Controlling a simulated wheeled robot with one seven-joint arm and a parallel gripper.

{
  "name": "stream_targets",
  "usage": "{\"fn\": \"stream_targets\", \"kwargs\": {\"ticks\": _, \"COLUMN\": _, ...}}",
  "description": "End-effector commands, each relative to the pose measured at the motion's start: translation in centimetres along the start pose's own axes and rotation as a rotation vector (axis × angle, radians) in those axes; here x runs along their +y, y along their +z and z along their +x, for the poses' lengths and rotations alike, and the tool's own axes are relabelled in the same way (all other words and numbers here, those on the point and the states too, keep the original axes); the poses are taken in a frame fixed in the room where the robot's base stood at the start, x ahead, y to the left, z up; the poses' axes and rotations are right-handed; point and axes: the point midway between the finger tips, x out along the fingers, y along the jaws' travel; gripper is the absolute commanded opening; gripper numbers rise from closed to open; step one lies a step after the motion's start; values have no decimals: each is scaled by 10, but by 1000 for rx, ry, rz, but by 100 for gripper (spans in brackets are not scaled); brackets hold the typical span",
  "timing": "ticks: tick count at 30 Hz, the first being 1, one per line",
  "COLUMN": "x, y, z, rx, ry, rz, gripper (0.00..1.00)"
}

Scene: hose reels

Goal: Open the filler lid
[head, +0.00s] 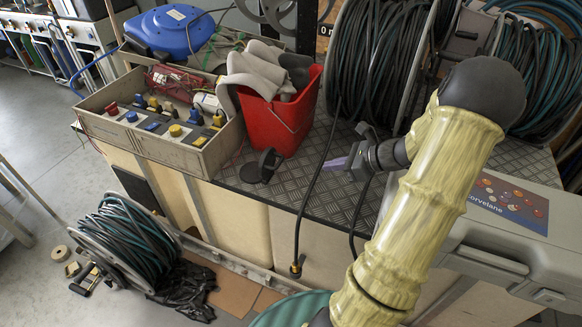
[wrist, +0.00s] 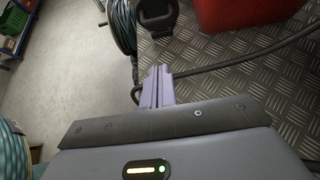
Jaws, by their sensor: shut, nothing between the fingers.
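A small black fitting (head: 262,166), which looks like the filler lid, sits on the metal tread plate left of my gripper, in front of the red bucket. It has a rounded flap and a flat base; I cannot tell exactly how far the flap is raised. It also shows at the top of the wrist view (wrist: 158,14), partly cut off by the frame edge. My gripper (head: 326,165) is shut and empty, its pale purple fingers pointing left toward the fitting with a clear gap. The closed fingers show in the wrist view (wrist: 159,84).
A red bucket (head: 282,122) with grey cloths stands behind the fitting. A tray of sockets (head: 165,128) is at left. A black hose (head: 318,176) runs over the plate between my gripper and the fitting. Hose reels (head: 378,62) stand behind; a grey case (head: 530,225) is at right.

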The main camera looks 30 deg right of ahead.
Motion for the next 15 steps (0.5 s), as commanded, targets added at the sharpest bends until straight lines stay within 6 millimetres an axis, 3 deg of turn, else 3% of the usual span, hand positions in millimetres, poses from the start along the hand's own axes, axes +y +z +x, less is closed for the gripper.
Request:
{"fn": "stream_targets", "kwargs": {"ticks": 8, "x": 1, "y": -1, "z": 15, "rx": 1, "ry": 3, "rz": -3, "gripper": 0}}
{"fn": "stream_targets", "kwargs": {"ticks": 15, "x": 2, "y": -2, "z": 54, "rx": 1, "ry": 6, "rz": -3, "gripper": 0}}
